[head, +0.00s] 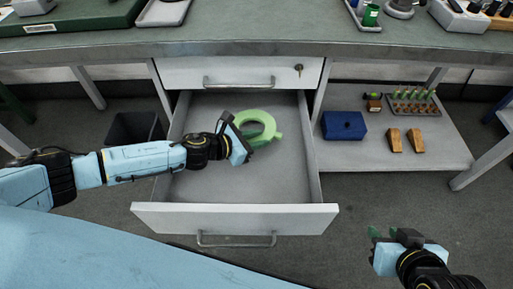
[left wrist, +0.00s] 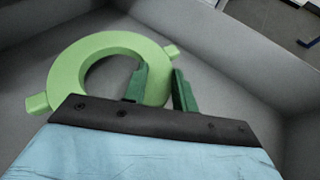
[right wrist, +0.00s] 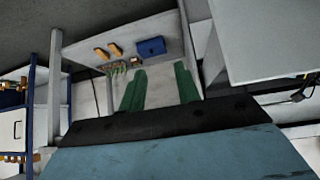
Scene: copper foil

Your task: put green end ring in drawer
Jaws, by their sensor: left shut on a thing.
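The green end ring (head: 265,118) is light green with small tabs on its rim. It is inside the open drawer (head: 235,219), toward the right side. My left gripper (head: 252,145) is over the drawer, shut on the ring's band. In the left wrist view the ring (left wrist: 68,80) shows with one dark green finger in its hole and the other outside its rim, at my left gripper (left wrist: 158,88). Whether the ring touches the drawer floor is hard to tell. My right gripper (head: 381,233) is open and empty, right of the drawer; its fingers (right wrist: 160,88) stand apart.
A shut drawer with a key (head: 240,72) is above the open one. A lower shelf (head: 440,150) at right holds a blue box (head: 343,126), two orange-brown blocks and a rack (head: 413,103). A dark bin (head: 133,128) stands left. The floor ahead of the drawer is clear.

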